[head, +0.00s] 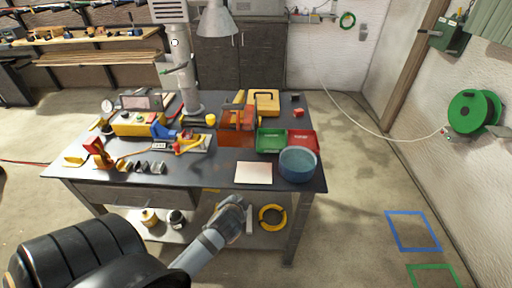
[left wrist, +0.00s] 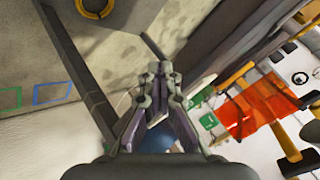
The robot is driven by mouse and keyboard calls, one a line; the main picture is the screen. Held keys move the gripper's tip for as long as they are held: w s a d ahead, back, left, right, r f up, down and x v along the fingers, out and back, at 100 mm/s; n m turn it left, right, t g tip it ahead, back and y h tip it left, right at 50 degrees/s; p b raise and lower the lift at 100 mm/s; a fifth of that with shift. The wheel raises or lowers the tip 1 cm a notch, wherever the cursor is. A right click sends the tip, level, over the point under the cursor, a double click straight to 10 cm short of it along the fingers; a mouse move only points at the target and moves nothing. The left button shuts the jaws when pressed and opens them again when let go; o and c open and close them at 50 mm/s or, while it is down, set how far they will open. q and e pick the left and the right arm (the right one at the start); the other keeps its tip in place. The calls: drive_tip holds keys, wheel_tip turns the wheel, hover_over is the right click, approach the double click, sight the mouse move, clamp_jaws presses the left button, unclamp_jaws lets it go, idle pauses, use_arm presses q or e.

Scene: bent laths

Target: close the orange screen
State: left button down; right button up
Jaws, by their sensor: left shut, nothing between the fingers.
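The orange screen (head: 237,138) is a see-through orange panel standing on the grey workbench, left of the green bin. It also shows in the left wrist view, as an orange sheet (left wrist: 268,98) at the right. My left gripper (head: 236,203) is in front of the bench's front edge, well apart from the screen. In the left wrist view its fingers (left wrist: 158,70) are together with nothing between them. I cannot tell from these views how far the screen is swung. My right gripper is not in view.
A green bin (head: 270,140), a red bin (head: 304,141), a blue round tub (head: 297,164) and a pale sheet (head: 254,173) lie on the bench right of and before the screen. Tools crowd its left side. A yellow ring (head: 272,217) is on the lower shelf.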

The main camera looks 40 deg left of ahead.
use_arm(q)
drive_tip(key=w+r+m+t, duration=0.1)
drive_tip(key=r, duration=0.1)
drive_tip(key=w+a+r+m+t+y, duration=0.1)
drive_tip(key=r, duration=0.2)
drive_tip(key=w+r+m+t, duration=0.1)
drive_tip(key=w+r+t, duration=0.1)
drive_tip(key=r, duration=0.1)
drive_tip(key=shift+a+y, duration=0.15)
drive_tip(key=shift+y, duration=0.15)
drive_tip(key=w+d+r+m+t+h, duration=0.25)
drive_tip(key=w+r+m+t, duration=0.2)
drive_tip(key=m, duration=0.35)
drive_tip(key=w+a+p, duration=0.2)
drive_tip(key=w+a, duration=0.3)
drive_tip(key=w, duration=0.2)
drive_tip(key=shift+w+r+t+p, duration=0.35)
drive_tip(key=shift+r+p, duration=0.05)
drive_tip(key=shift+r, duration=0.05)
drive_tip(key=shift+s+a, duration=0.1)
